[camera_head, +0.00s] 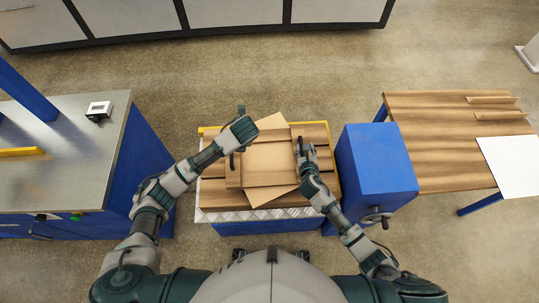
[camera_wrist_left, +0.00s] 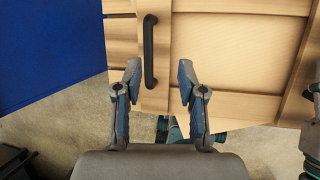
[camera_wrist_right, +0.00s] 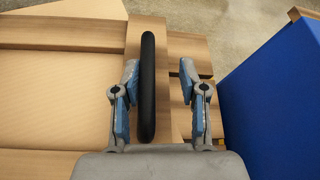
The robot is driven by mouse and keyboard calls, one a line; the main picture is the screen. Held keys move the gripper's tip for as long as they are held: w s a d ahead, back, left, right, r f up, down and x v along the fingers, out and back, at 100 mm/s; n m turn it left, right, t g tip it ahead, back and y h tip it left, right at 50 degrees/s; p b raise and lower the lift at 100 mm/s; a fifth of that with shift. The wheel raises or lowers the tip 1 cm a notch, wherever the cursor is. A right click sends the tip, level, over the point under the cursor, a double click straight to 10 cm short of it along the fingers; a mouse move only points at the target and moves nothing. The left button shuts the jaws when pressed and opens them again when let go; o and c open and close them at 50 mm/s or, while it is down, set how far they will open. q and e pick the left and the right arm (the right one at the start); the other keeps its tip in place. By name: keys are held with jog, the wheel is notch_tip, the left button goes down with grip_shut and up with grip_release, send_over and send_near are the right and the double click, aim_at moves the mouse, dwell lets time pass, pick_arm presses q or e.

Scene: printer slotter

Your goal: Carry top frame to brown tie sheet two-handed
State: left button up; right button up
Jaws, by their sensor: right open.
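The top frame (camera_head: 270,179) is a light wooden frame with a black handle on each side, lying on the slatted worktop in the head view. A tan-brown sheet (camera_head: 272,120), turned at an angle, shows inside and beyond the frame. In the left wrist view, the left handle (camera_wrist_left: 150,50) rises just beyond the tips of my open left gripper (camera_wrist_left: 158,78). In the right wrist view, the right handle (camera_wrist_right: 147,88) lies between the open fingers of my right gripper (camera_wrist_right: 160,78), nearer the left finger.
The slatted worktop (camera_head: 212,191) stands on a blue base. A blue box (camera_head: 375,160) with a crank stands close on the right. Beyond it is a wooden table (camera_head: 435,170) with a white sheet (camera_head: 510,160). A metal bench (camera_head: 65,160) stands at left.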

jog(key=shift+d, duration=0.1)
jog(key=shift+s+a+r, duration=0.15)
jog(key=shift+a, duration=0.3)
jog(key=v, duration=0.2)
jog(key=a+v, duration=0.1)
jog(key=v, duration=0.1)
jog(key=shift+s+r, duration=0.1)
jog(key=shift+s, duration=0.2)
jog(key=s+d, duration=0.1)
jog(key=s, duration=0.1)
jog(key=s+d+r, duration=0.1)
jog(key=s, duration=0.1)
jog(key=s+d+r, duration=0.1)
jog(key=s, duration=0.1)
jog(key=shift+r, duration=0.15)
jog(key=shift+s+r, duration=0.1)
jog(key=shift+s, duration=0.05)
jog(key=shift+a+r, duration=0.15)
jog(key=shift+a, duration=0.75)
jog(key=shift+s+r, duration=0.1)
jog(key=shift+s, duration=0.05)
pick_arm(q)
notch_tip(320, 180, up, 9)
jog(key=a+p, duration=0.1)
jog(key=p, duration=0.5)
jog(key=shift+s, duration=0.3)
pick_arm(e)
jog(key=v, duration=0.6)
jog(key=shift+s+d, duration=0.15)
jog(key=shift+s, duration=0.15)
